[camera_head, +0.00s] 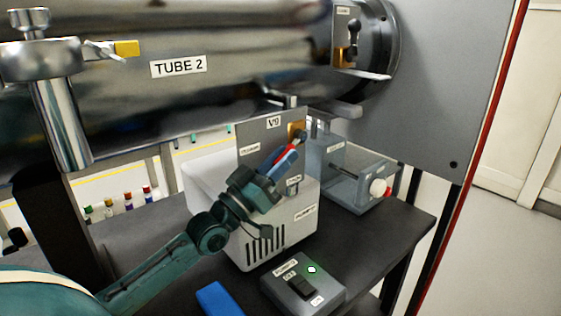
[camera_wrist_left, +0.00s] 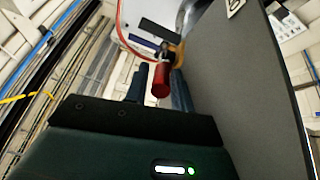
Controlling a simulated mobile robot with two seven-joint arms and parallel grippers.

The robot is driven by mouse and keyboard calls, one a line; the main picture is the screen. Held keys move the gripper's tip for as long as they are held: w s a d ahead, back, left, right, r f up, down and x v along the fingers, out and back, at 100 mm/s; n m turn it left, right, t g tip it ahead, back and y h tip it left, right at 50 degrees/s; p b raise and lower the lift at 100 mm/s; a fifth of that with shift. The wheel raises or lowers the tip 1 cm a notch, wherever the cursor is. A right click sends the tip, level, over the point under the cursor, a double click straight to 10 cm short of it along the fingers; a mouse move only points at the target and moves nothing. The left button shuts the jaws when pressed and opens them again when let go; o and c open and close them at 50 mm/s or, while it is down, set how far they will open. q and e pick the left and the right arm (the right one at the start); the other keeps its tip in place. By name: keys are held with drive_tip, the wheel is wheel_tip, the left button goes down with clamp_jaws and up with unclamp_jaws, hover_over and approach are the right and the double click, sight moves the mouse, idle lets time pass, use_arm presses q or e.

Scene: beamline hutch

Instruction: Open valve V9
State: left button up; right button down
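The V9 label (camera_head: 273,122) is on a grey panel under the tube marked TUBE 2. Valve V9 has a red handle (camera_head: 294,148), which hangs down at a slant from a brass-coloured fitting (camera_head: 296,131) on the panel. My left gripper (camera_head: 285,158) is at the handle, with one blue finger on each side of it. The left wrist view shows the red handle (camera_wrist_left: 161,80) between the two fingers, its round end towards the camera. The gaps are too narrow to tell whether the fingers touch the handle. My right gripper is not seen.
A white vented box (camera_head: 275,232) stands on the dark table below the panel.

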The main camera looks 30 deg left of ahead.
use_arm(q)
drive_tip(key=shift+o, duration=1.3)
drive_tip(key=shift+f, duration=0.1)
drive_tip(key=shift+s+f, duration=0.15)
drive_tip(key=shift+s, duration=0.05)
drive_tip(key=b+v, duration=0.1)
drive_tip(key=v, duration=1.1)
drive_tip(key=shift+s, duration=0.3)
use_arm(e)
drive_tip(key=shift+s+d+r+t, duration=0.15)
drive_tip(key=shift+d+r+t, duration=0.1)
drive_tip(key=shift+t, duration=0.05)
use_arm(q)
drive_tip(key=shift+a, duration=0.15)
